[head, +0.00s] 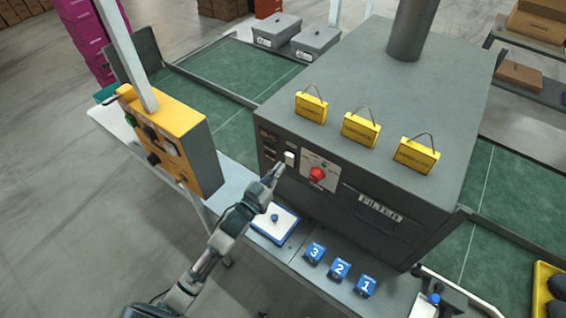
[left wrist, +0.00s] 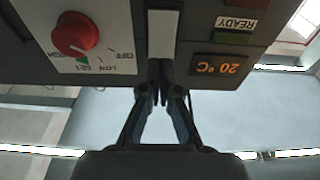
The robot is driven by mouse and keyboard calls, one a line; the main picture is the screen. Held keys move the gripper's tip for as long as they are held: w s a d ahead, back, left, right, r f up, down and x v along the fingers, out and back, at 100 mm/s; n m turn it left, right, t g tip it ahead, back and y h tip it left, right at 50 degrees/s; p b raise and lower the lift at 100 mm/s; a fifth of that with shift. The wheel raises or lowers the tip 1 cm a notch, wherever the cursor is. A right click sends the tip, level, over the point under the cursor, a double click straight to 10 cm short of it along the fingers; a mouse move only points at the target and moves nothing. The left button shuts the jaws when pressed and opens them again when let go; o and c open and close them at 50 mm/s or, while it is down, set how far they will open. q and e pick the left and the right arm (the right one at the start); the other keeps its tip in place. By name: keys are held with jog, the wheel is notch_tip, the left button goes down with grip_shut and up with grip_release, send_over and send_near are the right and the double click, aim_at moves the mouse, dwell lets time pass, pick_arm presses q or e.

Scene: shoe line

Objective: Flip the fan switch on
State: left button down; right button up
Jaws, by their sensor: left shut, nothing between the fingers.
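A white rocker switch (head: 290,158) is on the front panel of the large grey machine (head: 350,190). I cannot read a fan label on it or tell which way it is set. In the left wrist view the white switch (left wrist: 163,34) is upper middle, right beyond the fingertips. My left gripper (head: 274,174) is shut and empty, its tips just below the switch; it also shows in the left wrist view (left wrist: 160,92). I cannot tell whether the tips touch the switch. My right gripper is not in view.
A red knob (head: 317,174) is right of the switch. A "20 °C" display (left wrist: 218,67) is on the panel. A yellow control box (head: 175,140) stands at left. A white tray (head: 276,224) and blue numbered blocks (head: 340,269) lie on the ledge below.

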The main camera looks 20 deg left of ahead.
aim_at(289, 160)
pick_arm(q)
jog(key=shift+x, duration=1.3)
jog(key=shift+a+r, duration=0.1)
